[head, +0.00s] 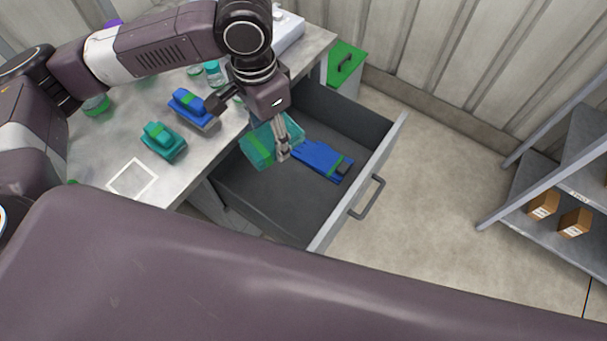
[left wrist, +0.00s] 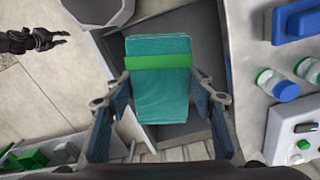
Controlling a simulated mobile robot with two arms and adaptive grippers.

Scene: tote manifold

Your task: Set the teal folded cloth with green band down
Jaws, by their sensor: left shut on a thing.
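The teal folded cloth with a green band (head: 259,146) is held over the open grey drawer (head: 262,199). My left gripper (head: 283,151) is shut on it. In the left wrist view the cloth (left wrist: 160,95) sits between the two fingers of my left gripper (left wrist: 160,80), its green band across the upper part. The dark drawer interior shows behind it; the gap between cloth and drawer floor is hard to judge. My right gripper (left wrist: 38,41) shows small at the left of the left wrist view, its opening unclear.
A blue folded item with a green band (head: 323,159) lies in the drawer, right of the cloth. The drawer floor nearer the front is bare. The worktop (head: 207,154) holds another teal bundle (head: 163,142) and a blue one (head: 190,105). A shelf rack (head: 555,222) stands at right.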

